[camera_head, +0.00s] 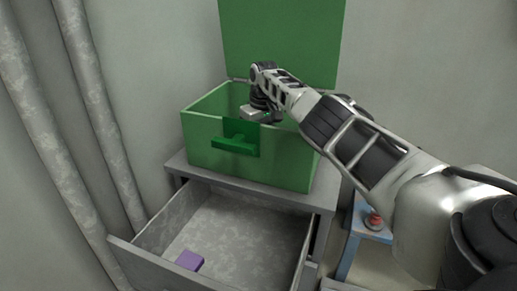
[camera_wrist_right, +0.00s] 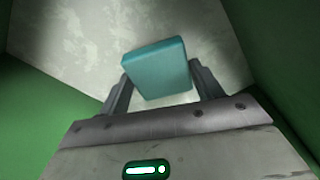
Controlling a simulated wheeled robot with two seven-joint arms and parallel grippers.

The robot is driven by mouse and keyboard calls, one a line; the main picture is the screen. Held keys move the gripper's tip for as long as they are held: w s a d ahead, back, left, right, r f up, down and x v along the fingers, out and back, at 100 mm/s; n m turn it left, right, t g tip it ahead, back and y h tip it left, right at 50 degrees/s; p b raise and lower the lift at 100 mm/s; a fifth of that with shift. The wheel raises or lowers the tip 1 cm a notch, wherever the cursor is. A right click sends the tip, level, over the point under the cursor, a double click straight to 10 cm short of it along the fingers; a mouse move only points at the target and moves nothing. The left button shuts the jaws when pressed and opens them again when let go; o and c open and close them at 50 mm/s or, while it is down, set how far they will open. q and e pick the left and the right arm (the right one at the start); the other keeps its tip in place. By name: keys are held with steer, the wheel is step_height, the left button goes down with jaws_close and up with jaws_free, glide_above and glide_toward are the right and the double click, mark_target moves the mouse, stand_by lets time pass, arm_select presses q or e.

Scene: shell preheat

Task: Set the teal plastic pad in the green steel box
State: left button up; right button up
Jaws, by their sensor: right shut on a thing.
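The green steel box (camera_head: 210,147) stands on a grey cabinet with its lid (camera_head: 283,38) raised open at the back. My right gripper (camera_head: 258,112) reaches from the right over the box's front wall, at its opening. In the right wrist view my right gripper (camera_wrist_right: 160,92) is shut on the teal plastic pad (camera_wrist_right: 156,68), held between its two fingers. The box's green walls (camera_wrist_right: 45,100) and its pale grey floor (camera_wrist_right: 90,35) show around and beyond the pad. I cannot tell how high the pad is above that floor. In the head view the pad is hidden. My left gripper is not in view.
Below the box, a grey drawer (camera_head: 150,257) is pulled open with a purple block (camera_head: 189,260) inside. A blue stand (camera_head: 356,232) with a red-topped object (camera_head: 374,220) is at the right, under my right arm. Grey curtains or pipes (camera_head: 95,110) hang at the left.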

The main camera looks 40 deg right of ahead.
step_height(320, 180, down, 2)
steer(key=shift+f+b, duration=0.15)
steer(key=shift+b, duration=0.2)
steer(key=shift+f, duration=0.25)
steer(key=shift+r, duration=0.1)
steer(key=o, duration=1.1)
steer(key=shift+c, duration=0.2)
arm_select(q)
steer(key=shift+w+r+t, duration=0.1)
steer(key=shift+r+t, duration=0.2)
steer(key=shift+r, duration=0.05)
arm_select(e)
steer(key=shift+r+p, duration=0.75)
steer(key=shift+r, duration=0.2)
arm_select(q)
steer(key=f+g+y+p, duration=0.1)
steer(key=p, duration=0.1)
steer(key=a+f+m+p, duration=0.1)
steer(key=p, duration=0.1)
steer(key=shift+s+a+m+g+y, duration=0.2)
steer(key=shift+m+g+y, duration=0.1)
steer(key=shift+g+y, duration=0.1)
arm_select(e)
step_height(320, 180, up, 10)
steer(key=s, duration=0.1)
steer(key=shift+s, duration=0.25)
